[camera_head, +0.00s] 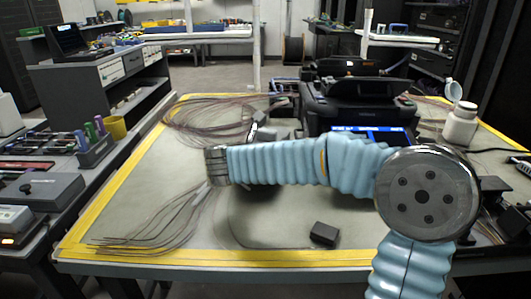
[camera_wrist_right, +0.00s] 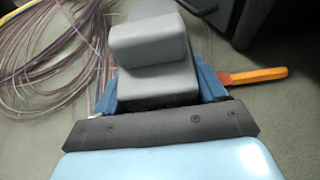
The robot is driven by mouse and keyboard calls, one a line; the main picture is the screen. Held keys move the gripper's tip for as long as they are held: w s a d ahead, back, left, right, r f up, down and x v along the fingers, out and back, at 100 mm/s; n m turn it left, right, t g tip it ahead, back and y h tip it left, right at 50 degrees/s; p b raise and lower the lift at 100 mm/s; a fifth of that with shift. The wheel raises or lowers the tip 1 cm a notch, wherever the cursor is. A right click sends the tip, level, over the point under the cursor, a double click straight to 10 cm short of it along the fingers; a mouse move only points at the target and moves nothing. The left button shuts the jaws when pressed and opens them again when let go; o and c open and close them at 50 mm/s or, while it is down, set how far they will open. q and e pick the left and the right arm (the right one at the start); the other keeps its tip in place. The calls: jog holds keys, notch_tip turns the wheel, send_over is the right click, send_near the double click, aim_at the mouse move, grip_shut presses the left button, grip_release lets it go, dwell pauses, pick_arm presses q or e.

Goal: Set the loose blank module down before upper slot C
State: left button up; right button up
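A small black block (camera_head: 324,234) lies loose on the grey mat near its front edge; I cannot tell whether it is the blank module. My right arm crosses the mat in a light-blue sleeve, above the block's level in the head view. In the right wrist view the blue fingers of my right gripper (camera_wrist_right: 160,88) flank a grey stepped block (camera_wrist_right: 148,42), close against both sides. Whether they grip it is unclear. The gripper's fingers are hidden in the head view. My left gripper is out of view. No slot marked C is legible.
A black splicer (camera_head: 358,105) stands at the back of the mat. Loose fibre coils (camera_head: 215,118) lie at the back left, and more fibres (camera_head: 150,225) at the front left. A white bottle (camera_head: 461,124) stands at right. An orange bar (camera_wrist_right: 253,76) lies beside the right gripper.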

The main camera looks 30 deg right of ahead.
jog(key=shift+o, duration=0.7)
